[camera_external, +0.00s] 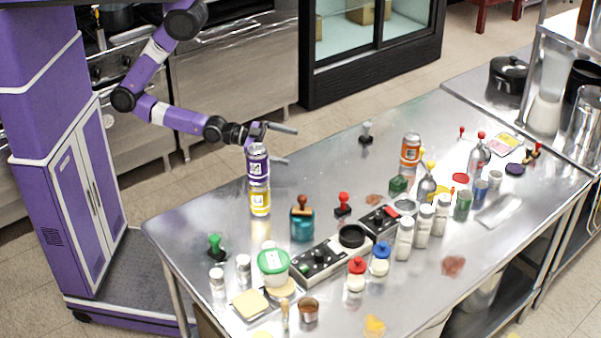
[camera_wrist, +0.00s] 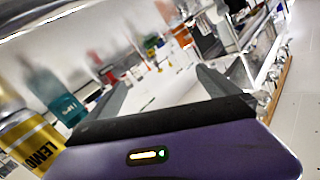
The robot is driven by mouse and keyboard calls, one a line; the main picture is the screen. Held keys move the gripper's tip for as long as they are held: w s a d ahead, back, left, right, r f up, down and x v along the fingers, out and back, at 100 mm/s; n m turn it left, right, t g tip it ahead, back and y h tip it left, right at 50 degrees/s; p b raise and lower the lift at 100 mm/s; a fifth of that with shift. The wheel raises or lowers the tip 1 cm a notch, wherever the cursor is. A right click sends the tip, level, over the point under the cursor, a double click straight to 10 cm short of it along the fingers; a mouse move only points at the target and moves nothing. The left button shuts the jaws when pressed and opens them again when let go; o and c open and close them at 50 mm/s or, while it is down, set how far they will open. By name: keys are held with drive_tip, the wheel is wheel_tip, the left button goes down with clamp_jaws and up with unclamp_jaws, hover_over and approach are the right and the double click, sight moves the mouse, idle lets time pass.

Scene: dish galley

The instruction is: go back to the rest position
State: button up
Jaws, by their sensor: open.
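My gripper (camera_external: 282,143) is at the left end of the steel table, with its two fingers spread apart. In the wrist view my gripper (camera_wrist: 160,88) shows the same open fingers with nothing between them. A purple can (camera_external: 258,162) stands on top of a yellow can (camera_external: 260,200), right beside the gripper in the outside view. The yellow can, with "LEMO" on its label, also shows in the wrist view (camera_wrist: 30,140) at the left edge, outside the fingers. I cannot tell whether the gripper touches the purple can.
The steel table (camera_external: 210,225) holds several bottles, stamps and jars. A teal jar (camera_external: 302,225) and a red-handled stamp (camera_external: 343,204) stand near the cans. An orange can (camera_external: 411,150) stands farther right. The table's back left part is mostly clear.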

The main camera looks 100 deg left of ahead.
drive_tip(key=s+a+r+n+b, duration=0.1)
drive_tip(key=s+a+r+n, duration=0.1)
drive_tip(key=s, duration=0.5)
drive_tip(key=s+a+r+n+g+y+b, duration=0.1)
drive_tip(key=s+a+r+n, duration=0.2)
drive_tip(key=s, duration=0.5)
drive_tip(key=shift+s+a+r+g+b, duration=0.15)
drive_tip(key=shift+s+r+g+b, duration=0.15)
